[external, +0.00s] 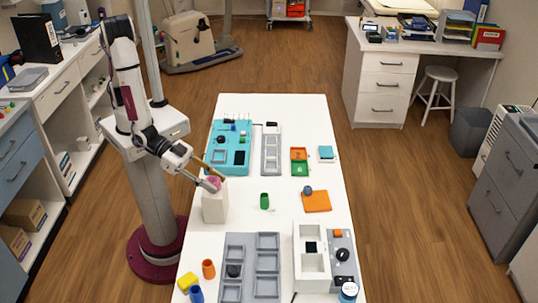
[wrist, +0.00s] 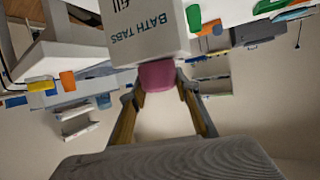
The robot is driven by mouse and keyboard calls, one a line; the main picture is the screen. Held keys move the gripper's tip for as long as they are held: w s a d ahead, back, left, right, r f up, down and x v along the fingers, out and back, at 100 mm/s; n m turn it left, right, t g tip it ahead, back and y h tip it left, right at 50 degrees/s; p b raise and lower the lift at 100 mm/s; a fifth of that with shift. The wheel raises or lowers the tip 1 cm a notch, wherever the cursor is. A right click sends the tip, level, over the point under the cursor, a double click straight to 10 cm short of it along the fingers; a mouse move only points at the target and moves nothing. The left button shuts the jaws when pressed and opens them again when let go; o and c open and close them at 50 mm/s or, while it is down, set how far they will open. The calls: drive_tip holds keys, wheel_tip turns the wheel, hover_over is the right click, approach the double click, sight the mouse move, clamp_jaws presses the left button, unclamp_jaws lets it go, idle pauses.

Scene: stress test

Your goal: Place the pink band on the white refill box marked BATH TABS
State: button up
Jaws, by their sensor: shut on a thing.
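The pink band (external: 214,183) is between the fingers of my gripper (external: 211,181), at the top of the white refill box (external: 215,206). In the wrist view the pink band (wrist: 160,75) sits between the two fingertips of my gripper (wrist: 160,86), against the top edge of the box (wrist: 150,35). The BATH TABS lettering shows upside down there. The box stands upright near the left edge of the white table. I cannot tell whether the band rests on the box or is held just above it.
A green cup (external: 265,201) stands right of the box. A teal tray (external: 222,163) with small items lies behind it. An orange mat (external: 317,201) with a blue object lies farther right. Grey compartment trays (external: 237,281) and an orange cup (external: 208,269) are in front. Bare table surrounds the green cup.

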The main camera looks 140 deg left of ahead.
drive_tip(key=shift+f, duration=0.15)
drive_tip(key=o, duration=1.2)
drive_tip(key=shift+s+d+r, duration=0.2)
drive_tip(key=shift+s+r, duration=0.2)
drive_tip(key=shift+v, duration=5.5)
drive_tip(key=shift+r, duration=0.1)
